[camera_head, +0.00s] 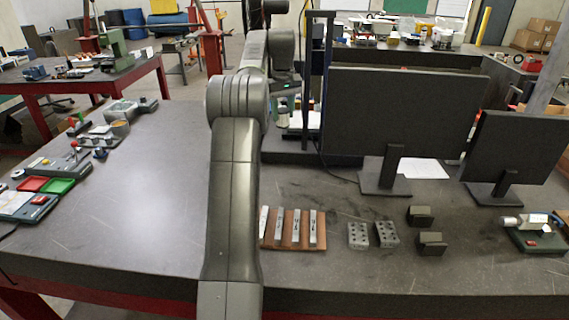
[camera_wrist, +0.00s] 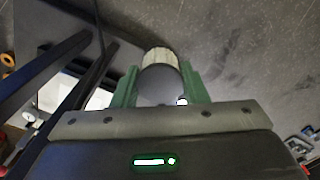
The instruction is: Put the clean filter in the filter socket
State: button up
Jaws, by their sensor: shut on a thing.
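My gripper (camera_wrist: 159,82) is shut on a filter (camera_wrist: 157,57), with its green fingers on either side. The filter is a short cylinder with a pale, ribbed side and a dark grey round end facing the wrist camera. In the head view my gripper (camera_head: 283,103) is beyond my arm, left of the black upright frame, and points downward. A pale piece of the filter (camera_head: 282,116) shows below it, apparently held above the bench. I cannot make out the filter socket in either view; my arm hides part of the bench.
The black frame (camera_head: 328,80) stands close right of my gripper. A large monitor (camera_head: 400,110) and a smaller one (camera_head: 513,148) stand further right. Metal bars on a brown board (camera_head: 293,247), drilled blocks (camera_head: 358,235) and dark blocks (camera_head: 420,215) lie in front. The bench's left middle is clear.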

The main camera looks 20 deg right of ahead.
notch_tip(320, 180, down, 18)
jog(key=shift+r+p, duration=0.1)
jog(key=shift+p, duration=0.6)
jog(key=shift+f, duration=0.2)
jog(key=o, duration=1)
jog(key=shift+c, duration=0.2)
